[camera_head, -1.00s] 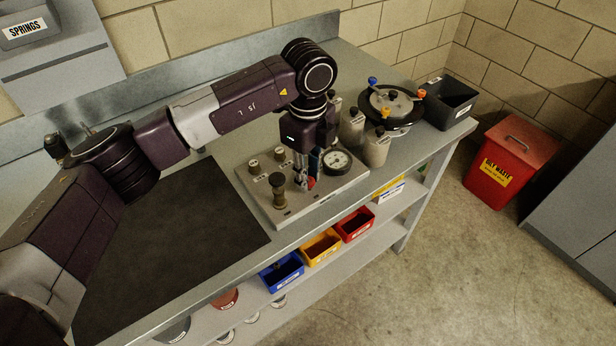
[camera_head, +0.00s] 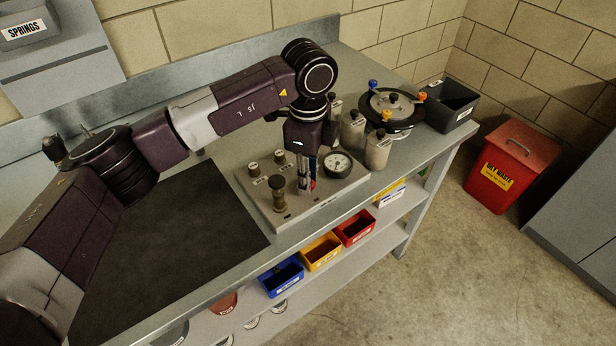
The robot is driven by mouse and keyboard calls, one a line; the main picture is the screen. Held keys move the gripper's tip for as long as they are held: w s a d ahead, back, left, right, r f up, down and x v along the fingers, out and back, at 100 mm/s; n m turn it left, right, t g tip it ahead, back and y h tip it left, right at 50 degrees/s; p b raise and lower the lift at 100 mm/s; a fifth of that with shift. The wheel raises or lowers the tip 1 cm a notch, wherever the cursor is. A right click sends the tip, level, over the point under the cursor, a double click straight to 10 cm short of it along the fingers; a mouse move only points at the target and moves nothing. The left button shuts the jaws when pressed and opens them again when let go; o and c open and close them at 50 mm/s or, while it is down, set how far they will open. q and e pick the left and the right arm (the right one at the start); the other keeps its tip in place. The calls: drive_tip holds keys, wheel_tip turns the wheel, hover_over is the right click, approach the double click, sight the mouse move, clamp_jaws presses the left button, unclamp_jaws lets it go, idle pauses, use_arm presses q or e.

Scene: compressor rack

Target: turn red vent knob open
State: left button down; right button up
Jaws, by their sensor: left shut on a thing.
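The red vent knob (camera_head: 313,184) shows as a small red patch on the grey panel (camera_head: 262,209), mostly hidden by my left gripper. My left gripper (camera_head: 306,186) points straight down over the panel, its fingers shut on the knob. A round gauge (camera_head: 337,164) sits just to the right of the fingers. A brass-coloured valve post (camera_head: 278,194) stands to the left, with small beige knobs (camera_head: 254,169) behind it. How far the knob is turned cannot be seen. My right gripper is not in view.
Grey bottles (camera_head: 377,149) and a round pot with coloured clamps (camera_head: 391,108) stand close behind and right of the panel. A black bin (camera_head: 451,104) is at the bench's far end. A dark mat (camera_head: 165,255) lies clear on the left. Coloured bins (camera_head: 321,251) sit on the shelf below.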

use_arm(q)
drive_tip(key=shift+r, duration=0.1)
drive_tip(key=c, duration=1.7)
unclamp_jaws()
wheel_tip(320, 180, up, 12)
